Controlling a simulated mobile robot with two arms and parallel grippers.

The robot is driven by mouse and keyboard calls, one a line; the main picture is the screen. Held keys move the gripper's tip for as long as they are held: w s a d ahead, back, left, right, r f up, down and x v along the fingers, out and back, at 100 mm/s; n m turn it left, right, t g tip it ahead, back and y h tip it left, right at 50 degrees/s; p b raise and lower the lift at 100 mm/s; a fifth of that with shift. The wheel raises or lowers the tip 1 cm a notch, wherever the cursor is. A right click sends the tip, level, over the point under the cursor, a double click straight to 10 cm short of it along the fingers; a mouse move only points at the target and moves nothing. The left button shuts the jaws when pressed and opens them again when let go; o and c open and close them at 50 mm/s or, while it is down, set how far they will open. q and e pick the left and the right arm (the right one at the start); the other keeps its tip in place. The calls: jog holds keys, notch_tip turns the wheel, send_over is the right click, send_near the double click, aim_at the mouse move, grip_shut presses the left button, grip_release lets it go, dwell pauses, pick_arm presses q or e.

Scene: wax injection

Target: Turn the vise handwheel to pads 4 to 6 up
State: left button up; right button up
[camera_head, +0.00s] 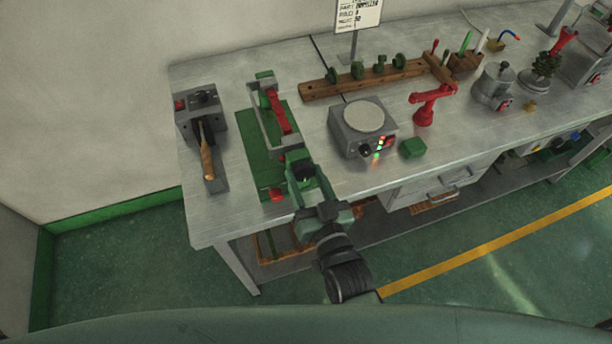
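The vise is a green frame with a red bar (278,112) lying lengthwise between its ends, on a green base (258,158). It stands near the left end of the bench. My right gripper (303,172) is at the vise's near end, its fingers spread apart. A small dark part lies between or just below the fingertips; I cannot tell whether they touch it. The handwheel is not clearly visible, and the gripper covers much of that end. Pad numbers cannot be read. My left gripper is out of view.
A grey box with a wooden-handled tool (207,160) stands left of the vise. A wooden rack (320,89) is behind. The bench's front edge lies under my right arm.

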jog(key=o, duration=0.3)
jog(key=b+v, duration=0.2)
jog(key=v, duration=0.5)
jog(key=shift+s, duration=0.35)
jog(key=shift+d+f, duration=0.1)
